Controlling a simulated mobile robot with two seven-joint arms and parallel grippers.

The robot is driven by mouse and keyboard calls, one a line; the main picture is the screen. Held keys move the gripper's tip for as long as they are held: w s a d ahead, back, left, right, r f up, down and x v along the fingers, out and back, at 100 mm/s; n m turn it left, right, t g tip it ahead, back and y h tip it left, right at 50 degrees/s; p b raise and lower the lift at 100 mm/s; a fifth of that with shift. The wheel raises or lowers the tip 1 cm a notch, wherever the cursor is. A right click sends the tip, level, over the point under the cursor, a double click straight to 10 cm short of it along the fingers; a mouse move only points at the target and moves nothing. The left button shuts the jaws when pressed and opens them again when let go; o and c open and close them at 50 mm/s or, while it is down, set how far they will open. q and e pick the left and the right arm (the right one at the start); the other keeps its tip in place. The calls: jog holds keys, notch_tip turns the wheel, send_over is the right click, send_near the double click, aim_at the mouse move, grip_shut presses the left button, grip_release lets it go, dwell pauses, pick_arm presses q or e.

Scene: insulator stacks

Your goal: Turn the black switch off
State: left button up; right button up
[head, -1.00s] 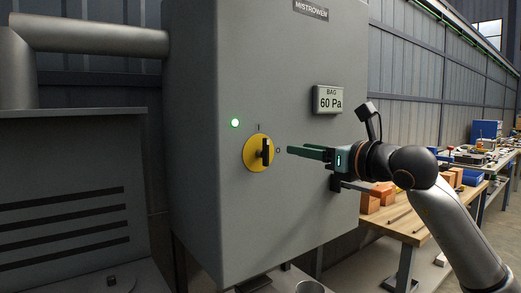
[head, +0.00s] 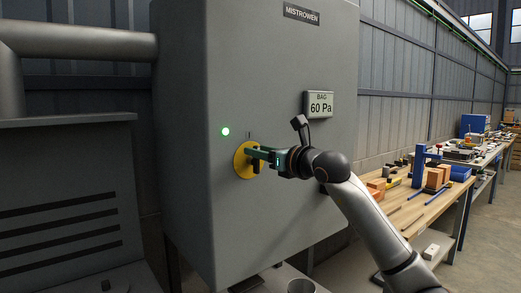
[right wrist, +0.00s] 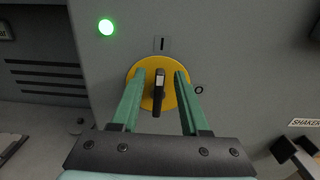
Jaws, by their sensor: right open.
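The black switch (right wrist: 158,92) is a knob on a round yellow plate (head: 241,161) on the front of the grey cabinet (head: 270,80). In the right wrist view the knob stands upright, in line with the "I" mark (right wrist: 162,44); the "O" mark (right wrist: 199,89) is to its right. My right gripper (right wrist: 155,88) is open, with one green finger on each side of the knob and a gap on both sides. In the head view the right gripper (head: 262,155) partly hides the knob. My left gripper is not in view.
A green lamp (head: 225,132) glows above left of the switch. A display (head: 318,104) reads "BAG 60 Pa". A workbench (head: 430,205) with blocks and tools stands at the right. A grey machine with slots (head: 65,210) stands at the left.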

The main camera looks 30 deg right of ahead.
grip_shut()
dwell(0.3)
dwell(0.3)
